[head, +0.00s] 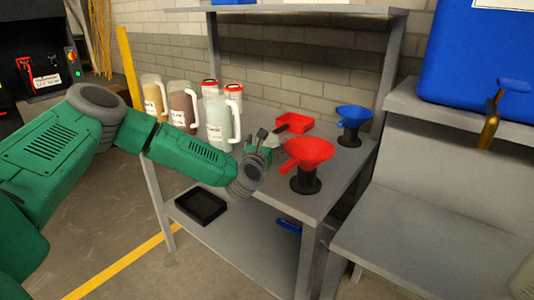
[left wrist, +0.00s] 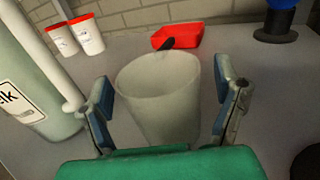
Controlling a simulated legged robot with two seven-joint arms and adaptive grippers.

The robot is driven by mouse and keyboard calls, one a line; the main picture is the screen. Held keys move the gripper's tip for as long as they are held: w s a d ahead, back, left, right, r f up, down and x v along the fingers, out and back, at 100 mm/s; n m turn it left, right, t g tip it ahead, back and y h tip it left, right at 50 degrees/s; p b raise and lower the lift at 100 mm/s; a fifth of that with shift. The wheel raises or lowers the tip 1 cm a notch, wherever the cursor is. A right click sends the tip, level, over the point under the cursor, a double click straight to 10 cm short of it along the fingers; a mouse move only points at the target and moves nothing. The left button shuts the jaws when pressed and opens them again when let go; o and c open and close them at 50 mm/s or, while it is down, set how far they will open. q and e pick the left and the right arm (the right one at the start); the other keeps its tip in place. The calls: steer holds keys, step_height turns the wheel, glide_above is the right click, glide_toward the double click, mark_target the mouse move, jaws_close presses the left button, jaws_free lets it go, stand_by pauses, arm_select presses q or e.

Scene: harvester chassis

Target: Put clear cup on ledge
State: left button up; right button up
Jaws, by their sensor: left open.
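The clear cup (left wrist: 158,105) stands upright on the grey table (head: 312,204) in the left wrist view. It is translucent, empty-looking and wider at the rim. My left gripper (head: 269,138) is open, with one finger on each side of the cup; a gap shows at both sides near the rim. In the head view the cup is mostly hidden by the gripper. A grey upper shelf (head: 290,11) runs above the back of the table; I cannot tell whether it is the ledge. My right gripper is not in view.
Several labelled jugs (head: 217,122) stand left of the gripper, with red-lidded containers (head: 233,89) behind. A red funnel (head: 308,150) and a blue funnel (head: 353,114) stand to the right. A black tray (head: 201,206) lies on the lower shelf.

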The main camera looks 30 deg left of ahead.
arm_select(q)
steer(key=shift+w+d+r, duration=0.1)
steer(key=shift+w, duration=0.15)
steer(key=shift+s+a, duration=0.1)
steer(key=shift+a, duration=0.3)
steer(key=c, duration=1.4)
steer(key=shift+o, duration=0.2)
steer(key=shift+d, duration=0.1)
